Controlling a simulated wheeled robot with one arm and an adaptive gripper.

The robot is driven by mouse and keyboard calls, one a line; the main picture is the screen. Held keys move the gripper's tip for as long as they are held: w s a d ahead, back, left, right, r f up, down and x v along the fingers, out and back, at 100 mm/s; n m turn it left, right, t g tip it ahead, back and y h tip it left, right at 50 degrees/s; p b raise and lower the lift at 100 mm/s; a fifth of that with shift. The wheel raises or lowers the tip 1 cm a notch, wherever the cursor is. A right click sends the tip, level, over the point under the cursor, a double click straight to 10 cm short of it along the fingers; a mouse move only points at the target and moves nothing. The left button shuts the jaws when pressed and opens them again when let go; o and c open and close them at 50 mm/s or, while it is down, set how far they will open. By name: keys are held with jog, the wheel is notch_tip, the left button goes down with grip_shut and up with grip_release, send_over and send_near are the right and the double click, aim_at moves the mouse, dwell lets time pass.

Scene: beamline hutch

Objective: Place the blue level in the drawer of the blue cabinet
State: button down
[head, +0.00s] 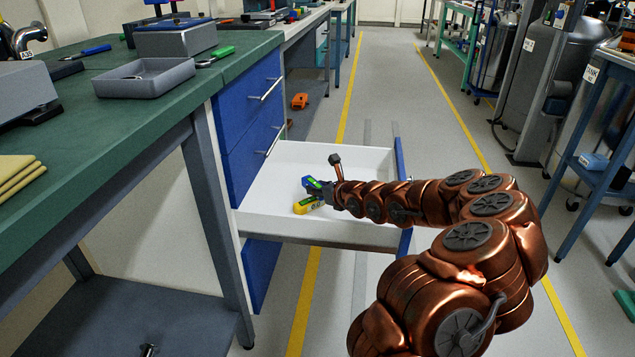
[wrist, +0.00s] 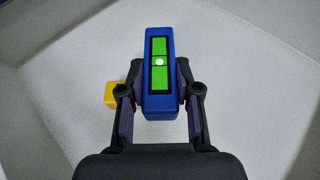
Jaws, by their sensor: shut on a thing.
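The blue level (wrist: 159,104), a small blue block with a green vial strip, sits between the fingers of my gripper (wrist: 160,90) in the wrist view. My gripper is shut on it. In the head view my gripper (head: 320,187) is inside the open white drawer (head: 365,233) of the blue cabinet (head: 246,135). The level also shows there (head: 309,181), partly hidden by my gripper. I cannot tell whether it touches the drawer floor.
A yellow thing with green marks (head: 307,205) lies in the drawer beside the level; its yellow end shows in the wrist view (wrist: 116,93). The green bench (head: 100,125) is at left, carrying a grey tray (head: 145,78). Much of the drawer floor is bare.

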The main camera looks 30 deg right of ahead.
jog(key=shift+w+d, duration=0.2)
jog(key=shift+w, duration=0.6)
jog(key=w+d, duration=0.2)
jog(key=w, duration=0.1)
jog(key=w+d, duration=0.1)
jog(key=w, duration=0.2)
jog(key=w+d+f, duration=0.1)
jog(key=w+d, duration=0.1)
jog(key=w, duration=0.1)
jog(key=shift+w+d, duration=0.25)
jog(key=shift+d, duration=0.05)
jog(key=shift+w+d, duration=0.25)
jog(key=shift+w, duration=0.05)
jog(key=shift+w+d, duration=0.1)
jog(key=shift+w, duration=0.3)
jog(key=shift+w+d+f+b, duration=0.1)
jog(key=shift+w+b, duration=0.05)
jog(key=shift+b, duration=0.15)
notch_tip(320, 180, down, 4)
jog(key=shift+r+b, duration=0.25)
jog(key=shift+b, duration=1)
jog(key=c, duration=0.8)
grip_release()
jog(key=shift+f, duration=0.1)
